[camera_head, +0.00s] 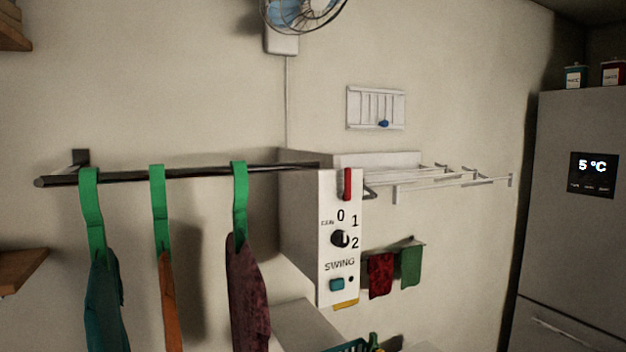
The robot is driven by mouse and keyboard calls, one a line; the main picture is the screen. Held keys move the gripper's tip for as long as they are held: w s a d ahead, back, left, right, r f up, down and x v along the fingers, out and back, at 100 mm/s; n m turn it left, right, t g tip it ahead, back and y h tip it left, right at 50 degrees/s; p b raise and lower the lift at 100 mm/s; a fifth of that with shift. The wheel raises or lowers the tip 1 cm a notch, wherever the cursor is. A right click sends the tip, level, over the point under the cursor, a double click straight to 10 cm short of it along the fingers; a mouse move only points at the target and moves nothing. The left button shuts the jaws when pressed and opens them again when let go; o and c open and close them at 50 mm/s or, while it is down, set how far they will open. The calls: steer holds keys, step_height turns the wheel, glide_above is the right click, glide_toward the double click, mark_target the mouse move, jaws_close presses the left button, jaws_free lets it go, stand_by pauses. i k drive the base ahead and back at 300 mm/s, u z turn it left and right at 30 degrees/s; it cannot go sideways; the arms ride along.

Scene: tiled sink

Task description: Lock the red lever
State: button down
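The red lever (347,184) is a small upright red bar at the top right of the front of a white wall box (338,285). It stands vertical. Below it on the same face are a dark round knob (340,239) marked 0, 1 and 2, the word SWING, and a teal button (337,285). My gripper is not in view.
A dark rail (130,178) with green hangers holding clothes runs left from the box. A metal rack (440,181) sticks out to the right, above red and green cloths (380,275). A grey fridge (565,220) stands at far right. A fan (303,10) hangs above.

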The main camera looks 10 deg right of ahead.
mark_target(346, 196)
steer(key=u, duration=1.05)
steer(key=i, duration=0.4)
steer(key=u, duration=0.55)
